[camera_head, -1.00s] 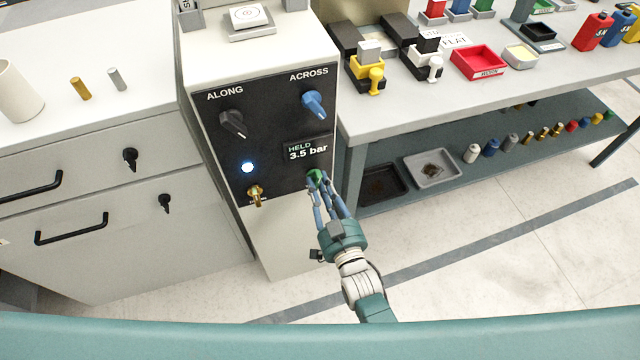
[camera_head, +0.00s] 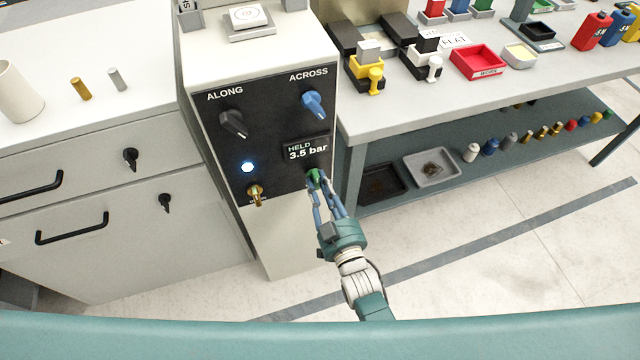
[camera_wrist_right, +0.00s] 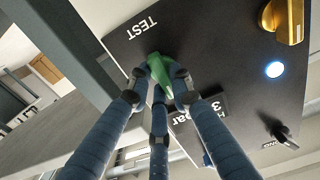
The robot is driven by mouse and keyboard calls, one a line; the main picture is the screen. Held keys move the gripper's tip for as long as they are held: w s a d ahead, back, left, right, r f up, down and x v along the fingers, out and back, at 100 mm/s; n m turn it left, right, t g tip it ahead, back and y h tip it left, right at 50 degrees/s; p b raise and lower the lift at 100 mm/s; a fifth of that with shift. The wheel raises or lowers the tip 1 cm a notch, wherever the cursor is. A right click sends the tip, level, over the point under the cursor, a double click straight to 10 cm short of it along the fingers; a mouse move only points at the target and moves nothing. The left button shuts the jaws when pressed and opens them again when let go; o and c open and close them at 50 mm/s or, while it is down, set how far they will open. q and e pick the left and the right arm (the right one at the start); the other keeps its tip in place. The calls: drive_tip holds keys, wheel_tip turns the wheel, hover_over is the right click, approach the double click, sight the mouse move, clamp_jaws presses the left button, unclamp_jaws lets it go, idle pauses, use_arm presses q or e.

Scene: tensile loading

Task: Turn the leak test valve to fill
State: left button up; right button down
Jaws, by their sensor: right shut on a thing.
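The green valve knob (camera_head: 314,177) sits at the lower right of the black panel (camera_head: 275,150), below a display reading "HELD 3.5 bar". In the right wrist view the green knob (camera_wrist_right: 160,74) lies between my blue fingertips, beside the word TEST. My right gripper (camera_head: 318,186) is shut on the green knob. A brass knob (camera_head: 255,193) is at the panel's lower left; it also shows in the right wrist view (camera_wrist_right: 284,20). My left gripper is not in view.
A lit white light (camera_head: 247,167) is on the left. A bench (camera_head: 400,125) with a lower shelf stands close at right. Drawers are at left.

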drive_tip(key=c, duration=1.5)
unclamp_jaws()
drive_tip(key=shift+c, duration=0.2)
drive_tip(key=v, duration=1.2)
